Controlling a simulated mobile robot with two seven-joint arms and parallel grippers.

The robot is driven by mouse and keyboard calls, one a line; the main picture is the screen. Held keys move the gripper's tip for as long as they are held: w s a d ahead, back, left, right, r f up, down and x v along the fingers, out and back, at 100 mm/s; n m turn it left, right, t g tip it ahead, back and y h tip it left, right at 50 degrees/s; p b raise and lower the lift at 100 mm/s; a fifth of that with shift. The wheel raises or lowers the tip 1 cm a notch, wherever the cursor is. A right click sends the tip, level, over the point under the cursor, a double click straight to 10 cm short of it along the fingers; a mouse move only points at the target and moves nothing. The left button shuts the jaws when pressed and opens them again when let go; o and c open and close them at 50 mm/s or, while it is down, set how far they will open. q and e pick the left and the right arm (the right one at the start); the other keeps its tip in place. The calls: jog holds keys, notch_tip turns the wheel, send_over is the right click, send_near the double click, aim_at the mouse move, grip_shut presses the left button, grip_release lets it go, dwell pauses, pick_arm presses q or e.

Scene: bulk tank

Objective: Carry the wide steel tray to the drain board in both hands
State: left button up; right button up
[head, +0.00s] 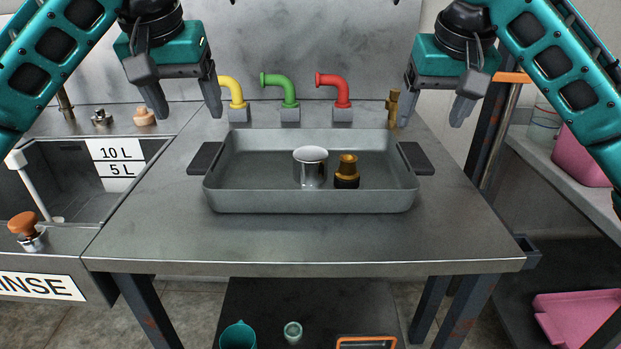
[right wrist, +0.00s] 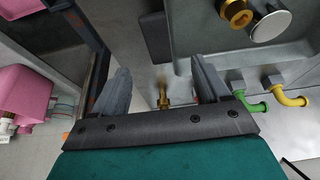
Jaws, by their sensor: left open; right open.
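The wide grey steel tray (head: 312,202) sits on the steel table, with a dark flat handle at its left end (head: 205,158) and another at its right end (head: 416,158). A steel cup-like piece (head: 310,168) and a brass fitting with a dark base (head: 347,171) stand in it. My left gripper (head: 188,112) is open and empty, above and behind the left handle. My right gripper (head: 434,112) is open and empty, above and behind the right handle. The right wrist view shows the right handle (right wrist: 154,38) beyond the open fingers (right wrist: 160,92). I cannot identify the drain board.
Yellow (head: 235,91), green (head: 284,89) and red (head: 336,89) pipe elbows stand behind the tray, with a brass valve (head: 393,107) to their right. A sink (head: 75,185) lies left. The table's front strip (head: 300,240) is clear. A shelf with pink containers (head: 585,155) is right.

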jog(key=shift+v, duration=0.85)
jog(key=shift+r, duration=0.1)
